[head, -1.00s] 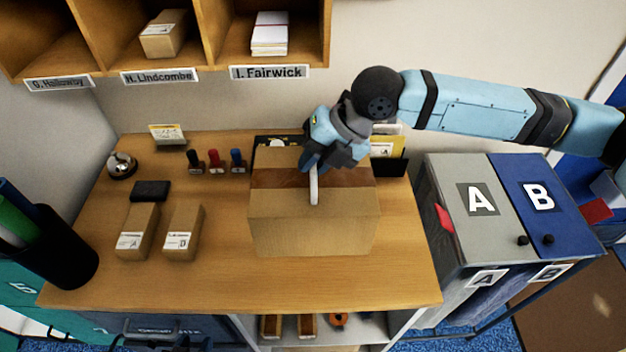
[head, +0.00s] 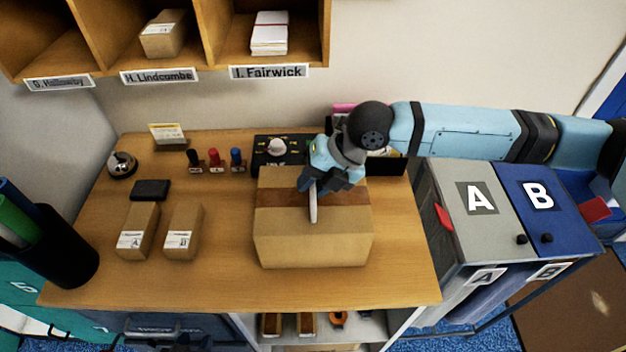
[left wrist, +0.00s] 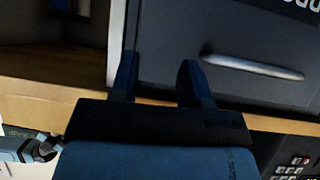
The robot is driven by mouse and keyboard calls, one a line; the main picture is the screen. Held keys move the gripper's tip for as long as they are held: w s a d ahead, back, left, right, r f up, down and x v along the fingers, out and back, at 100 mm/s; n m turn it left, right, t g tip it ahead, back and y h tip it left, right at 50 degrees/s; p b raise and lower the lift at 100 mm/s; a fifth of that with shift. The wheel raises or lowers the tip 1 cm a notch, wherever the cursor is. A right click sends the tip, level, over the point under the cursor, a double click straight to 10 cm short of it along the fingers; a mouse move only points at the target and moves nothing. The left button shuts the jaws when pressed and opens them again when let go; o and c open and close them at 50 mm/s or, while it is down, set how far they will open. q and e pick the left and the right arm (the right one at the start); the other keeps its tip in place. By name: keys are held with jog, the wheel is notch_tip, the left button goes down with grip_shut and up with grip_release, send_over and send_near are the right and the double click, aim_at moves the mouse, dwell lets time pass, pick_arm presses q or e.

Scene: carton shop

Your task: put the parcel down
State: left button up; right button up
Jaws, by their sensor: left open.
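The parcel (head: 312,240) is a large brown carton with a darker tape band across its top. It sits upright over the right part of the wooden counter (head: 220,285); it looks to be at the counter top, but I cannot tell if its underside touches. My right gripper (head: 325,185) is above its top, closed around a pale upright handle (head: 313,208) there; the fingertips are partly hidden. My left gripper (left wrist: 158,85) is open and empty in the left wrist view, before a dark drawer front with a metal handle (left wrist: 253,67).
Two small labelled cartons (head: 137,230) lie left of the parcel. Stamps (head: 214,160), a bell (head: 122,165) and a dark box with a white knob (head: 278,150) stand behind. Bins A (head: 475,200) and B (head: 540,195) stand right.

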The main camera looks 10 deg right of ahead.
jog(key=shift+o, duration=1)
jog(key=v, duration=1.2)
jog(key=shift+b, duration=0.45)
